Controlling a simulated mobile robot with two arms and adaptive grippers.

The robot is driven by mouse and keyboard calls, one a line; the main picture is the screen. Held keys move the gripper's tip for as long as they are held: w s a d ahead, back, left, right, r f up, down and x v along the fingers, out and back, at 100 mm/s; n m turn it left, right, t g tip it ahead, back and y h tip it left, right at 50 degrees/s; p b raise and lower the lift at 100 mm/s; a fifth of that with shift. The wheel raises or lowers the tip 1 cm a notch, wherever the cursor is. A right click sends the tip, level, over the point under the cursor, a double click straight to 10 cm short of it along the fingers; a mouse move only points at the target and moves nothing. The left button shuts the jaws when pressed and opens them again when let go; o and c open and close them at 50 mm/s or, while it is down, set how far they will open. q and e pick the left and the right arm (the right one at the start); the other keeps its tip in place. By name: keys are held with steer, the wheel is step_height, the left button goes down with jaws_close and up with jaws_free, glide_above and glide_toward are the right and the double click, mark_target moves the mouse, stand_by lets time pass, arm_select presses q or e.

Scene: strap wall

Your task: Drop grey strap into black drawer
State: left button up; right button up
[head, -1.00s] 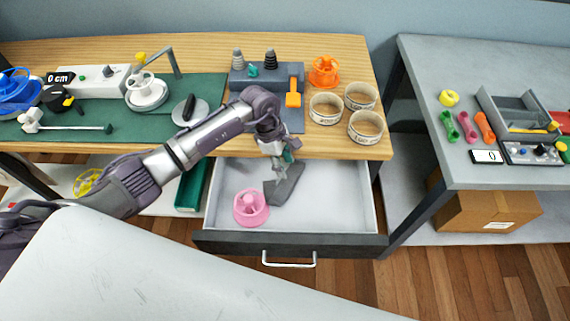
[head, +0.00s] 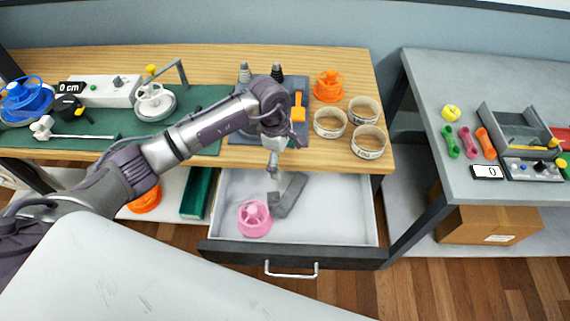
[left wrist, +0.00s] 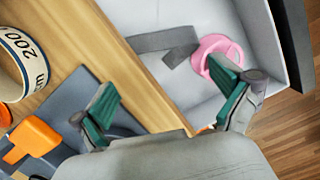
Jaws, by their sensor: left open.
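The grey strap (head: 287,196) lies inside the open black drawer (head: 330,247), bent at an angle, near the pink spool. It also shows in the left wrist view (left wrist: 165,42), apart from my fingers. My left gripper (head: 273,168) is above the drawer's back part, close to the counter edge. In the left wrist view its green-padded fingers (left wrist: 170,108) are spread wide with nothing between them. My right gripper is in neither view.
A pink spool (head: 254,219) sits in the drawer left of the strap. Several tape rings (head: 329,124) and an orange spool (head: 328,86) stand on the wooden counter (head: 215,59) above. The drawer's right side is clear. A grey table (head: 430,90) stands at right.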

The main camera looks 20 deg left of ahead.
arm_select(q)
step_height(320, 180, up, 9)
steer(key=a, duration=0.1)
steer(key=shift+a, duration=0.2)
stand_by(0.4)
